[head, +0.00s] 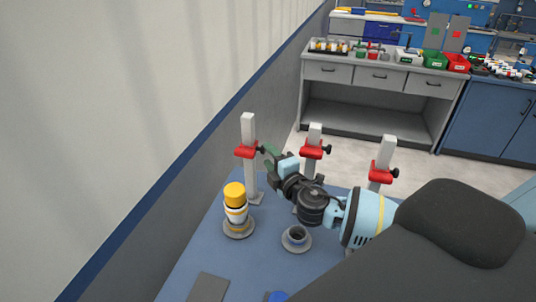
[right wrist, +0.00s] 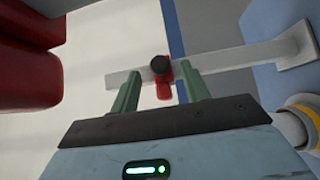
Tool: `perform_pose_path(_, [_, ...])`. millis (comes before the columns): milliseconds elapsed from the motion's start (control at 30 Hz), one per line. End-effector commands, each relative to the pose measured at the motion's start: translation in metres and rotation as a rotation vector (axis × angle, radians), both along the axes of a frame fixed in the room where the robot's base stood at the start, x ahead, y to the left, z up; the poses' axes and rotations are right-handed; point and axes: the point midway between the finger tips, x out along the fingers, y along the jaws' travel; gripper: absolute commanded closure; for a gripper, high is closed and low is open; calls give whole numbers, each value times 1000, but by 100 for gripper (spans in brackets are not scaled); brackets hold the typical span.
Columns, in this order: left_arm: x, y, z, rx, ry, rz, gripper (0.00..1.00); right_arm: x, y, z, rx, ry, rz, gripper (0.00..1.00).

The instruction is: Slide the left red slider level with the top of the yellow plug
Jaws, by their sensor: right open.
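The left red slider (head: 246,151) sits partway up the left grey post (head: 248,128), with a black knob on its right side. The yellow plug (head: 234,190) tops a white pipe stack on a round base beside that post. The slider looks higher than the plug's top, though the slanted view makes the exact gap hard to judge. My right gripper (head: 267,156) is open at the knob side of the left slider. In the right wrist view its green fingers (right wrist: 159,68) stand on either side of the slider (right wrist: 164,84) and knob (right wrist: 160,64). Contact cannot be told.
The middle slider (head: 313,152) and right slider (head: 382,175) sit on posts close to my right arm. A round holder (head: 297,238) and a dark grey plate (head: 208,288) are on the blue table (head: 190,265). A wall runs along the left.

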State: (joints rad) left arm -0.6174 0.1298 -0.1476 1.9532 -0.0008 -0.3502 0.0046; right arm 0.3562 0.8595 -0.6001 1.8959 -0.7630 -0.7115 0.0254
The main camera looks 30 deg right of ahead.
Motion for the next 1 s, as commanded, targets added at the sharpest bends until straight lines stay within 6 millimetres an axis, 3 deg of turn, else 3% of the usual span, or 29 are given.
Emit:
perform_pose_path(200, [3,0,4,-1,-10,2,64,18,-2,1,1,-2,-1,54])
perform_pose_path(567, [3,0,3,-2,-10,3,64,20,-2,0,1,1,0,55])
perform_pose_path(900, [4,0,3,-1,-10,2,64,20,-2,0,0,1,0,100])
perform_pose_path(1000, [4,0,3,-1,-10,2,64,20,-2,0,0,1,-1,100])
